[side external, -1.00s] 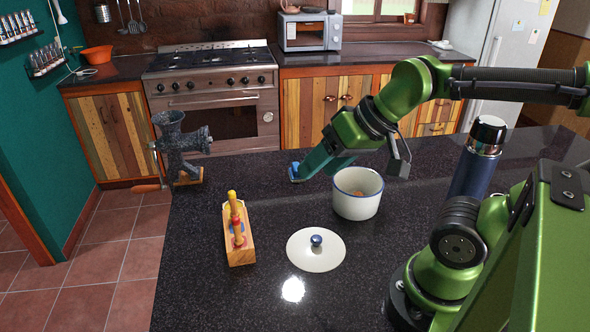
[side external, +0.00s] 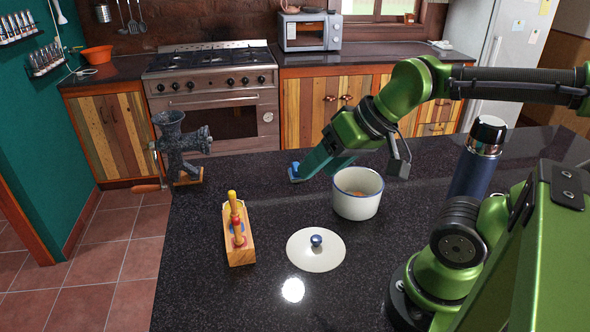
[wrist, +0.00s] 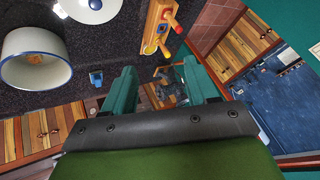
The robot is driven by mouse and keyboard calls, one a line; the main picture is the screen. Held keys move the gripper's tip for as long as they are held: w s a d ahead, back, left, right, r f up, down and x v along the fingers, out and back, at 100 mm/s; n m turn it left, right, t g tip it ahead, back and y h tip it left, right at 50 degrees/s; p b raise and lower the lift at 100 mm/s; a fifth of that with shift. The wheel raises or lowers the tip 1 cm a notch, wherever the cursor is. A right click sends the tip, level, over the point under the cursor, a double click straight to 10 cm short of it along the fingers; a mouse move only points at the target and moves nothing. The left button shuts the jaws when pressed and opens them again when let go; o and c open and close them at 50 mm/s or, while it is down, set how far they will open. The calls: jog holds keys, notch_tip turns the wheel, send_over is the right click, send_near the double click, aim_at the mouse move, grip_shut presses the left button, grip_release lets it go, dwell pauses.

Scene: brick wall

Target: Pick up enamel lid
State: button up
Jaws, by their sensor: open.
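The enamel lid (side external: 316,257) is a white disc with a blue knob, lying flat on the dark counter in front of a white enamel pot (side external: 357,203). In the wrist view the lid (wrist: 80,10) is cut off by the top edge, with the pot (wrist: 35,75) below it at the left. My gripper (side external: 312,166) has teal fingers and is above the counter, behind and left of the pot, well away from the lid. In the wrist view the fingers (wrist: 160,68) are spread apart with nothing held between them.
A wooden block with coloured pegs (side external: 240,245) stands left of the lid. A metal grinder (side external: 180,150) is at the counter's far left. A small blue object (wrist: 96,78) lies near my gripper. A dark flask (side external: 478,160) stands at right. The counter before the lid is clear.

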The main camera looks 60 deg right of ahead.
jog(key=n+g+h, duration=0.2)
jog(key=n+g, duration=0.5)
jog(key=n, duration=0.2)
send_over(318, 238)
jog(key=f, duration=1.6)
jog(key=shift+d+f, duration=0.2)
jog(key=shift+a+f, duration=0.15)
jog(key=shift+f, duration=3)
grip_shut()
